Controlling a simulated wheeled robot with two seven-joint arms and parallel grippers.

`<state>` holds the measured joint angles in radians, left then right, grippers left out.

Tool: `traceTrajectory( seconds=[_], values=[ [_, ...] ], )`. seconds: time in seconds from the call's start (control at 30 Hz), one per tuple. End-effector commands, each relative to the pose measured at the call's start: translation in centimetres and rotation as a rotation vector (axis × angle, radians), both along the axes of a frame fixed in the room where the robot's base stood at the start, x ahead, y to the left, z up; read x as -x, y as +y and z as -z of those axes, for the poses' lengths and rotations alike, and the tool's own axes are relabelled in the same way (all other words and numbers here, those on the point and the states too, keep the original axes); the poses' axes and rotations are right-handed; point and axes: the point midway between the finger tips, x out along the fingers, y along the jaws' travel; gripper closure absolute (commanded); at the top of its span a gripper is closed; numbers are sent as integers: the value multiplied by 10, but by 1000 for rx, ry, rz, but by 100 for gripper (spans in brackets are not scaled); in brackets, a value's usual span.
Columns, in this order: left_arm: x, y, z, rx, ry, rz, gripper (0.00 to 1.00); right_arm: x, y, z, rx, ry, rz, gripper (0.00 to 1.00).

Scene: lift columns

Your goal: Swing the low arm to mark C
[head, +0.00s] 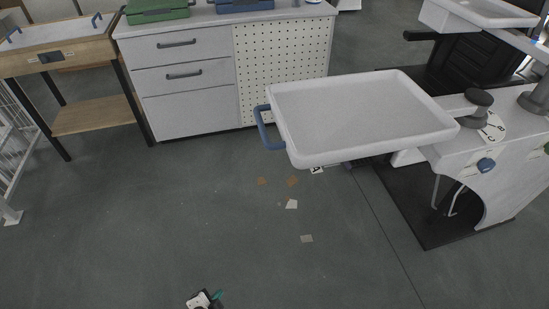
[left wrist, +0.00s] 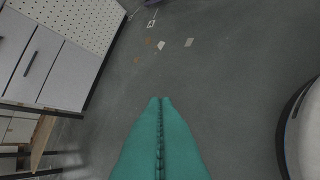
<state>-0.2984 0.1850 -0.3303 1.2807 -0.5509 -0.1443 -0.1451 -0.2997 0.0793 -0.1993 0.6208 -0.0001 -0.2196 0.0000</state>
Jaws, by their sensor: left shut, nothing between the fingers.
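A white tray (head: 360,112) with a raised rim and a blue handle (head: 268,128) on its left side sits on a short arm (head: 452,106). The arm joins a grey knobbed pivot (head: 479,98) on a white bench. Below the pivot is a white dial (head: 492,130) with black letters; C is readable and another looks like B. The tray extends left from the pivot. My left gripper (head: 217,295) shows at the bottom edge of the head view, well below and left of the handle, touching nothing. Its teal fingers (left wrist: 160,100) are together and empty in the left wrist view.
A second white tray (head: 490,12) is at the upper right. A blue knob (head: 486,165) is on the bench's front. A drawer cabinet (head: 185,85) and a wooden table (head: 70,55) stand at the back left. Paper scraps (head: 292,204) lie on open floor.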

Motion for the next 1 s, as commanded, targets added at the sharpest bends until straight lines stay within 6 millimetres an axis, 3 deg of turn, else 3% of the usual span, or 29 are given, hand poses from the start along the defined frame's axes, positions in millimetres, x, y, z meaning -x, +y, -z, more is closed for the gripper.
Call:
traceTrajectory(
  seconds=[0.03,0.1,0.2,0.3,0.43,0.5,0.6,0.77,1.0],
  values=[
    [-27,-16,-40,-40,-123,93,100,0,1,1,-1,0,0,62],
    [-54,-39,-98,-109,-293,213,100,0,1,2,-2,0,0,62],
    [-76,-70,-184,-216,-537,359,100,0,2,3,-2,0,0,62],
    [-79,-96,-264,-316,-757,462,100,0,2,4,-2,0,0,62],
    [-69,-117,-340,-421,-966,533,100,0,2,5,-2,0,-1,62],
    [-63,-123,-365,-459,-1038,552,100,0,2,6,-2,0,-1,62],
    [-58,-127,-384,-487,-1091,564,100,0,2,5,-2,1,-1,62],
    [-68,-135,-393,-495,-1103,564,100,0,2,-3,-2,1,-1,62],
    [-109,-159,-401,-493,-1102,563,100,0,1,-22,-2,1,-1,62]
  ],
)
